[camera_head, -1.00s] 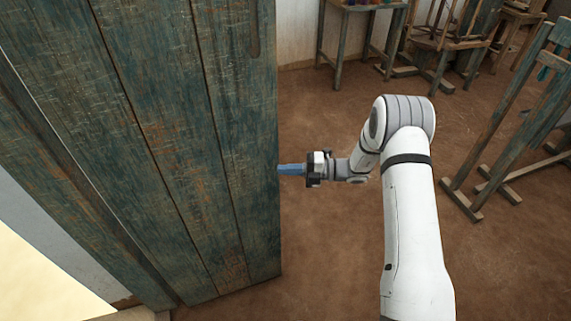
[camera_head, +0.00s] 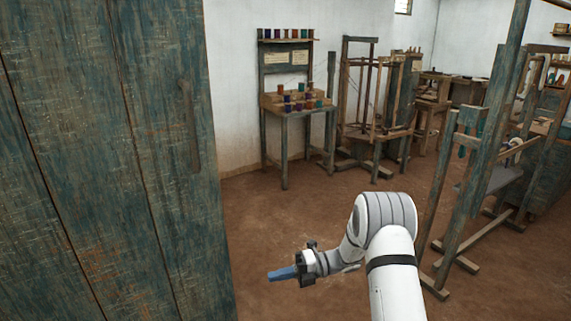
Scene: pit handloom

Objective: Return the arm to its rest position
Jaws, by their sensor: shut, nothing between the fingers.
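My gripper (camera_head: 282,273) is at the lower middle of the head view, at the end of my white and grey arm. Its blue fingers are together and point left, with nothing held. The arm is bent at the elbow above the brown floor. A gap of floor shows between the fingertips and the edge of the wooden door to the left.
A weathered blue-green plank door (camera_head: 110,170) with a vertical handle (camera_head: 190,125) fills the left side. A table (camera_head: 297,112) with coloured spools stands at the back wall. Wooden loom frames (camera_head: 460,190) stand at right. The brown floor (camera_head: 310,215) between is clear.

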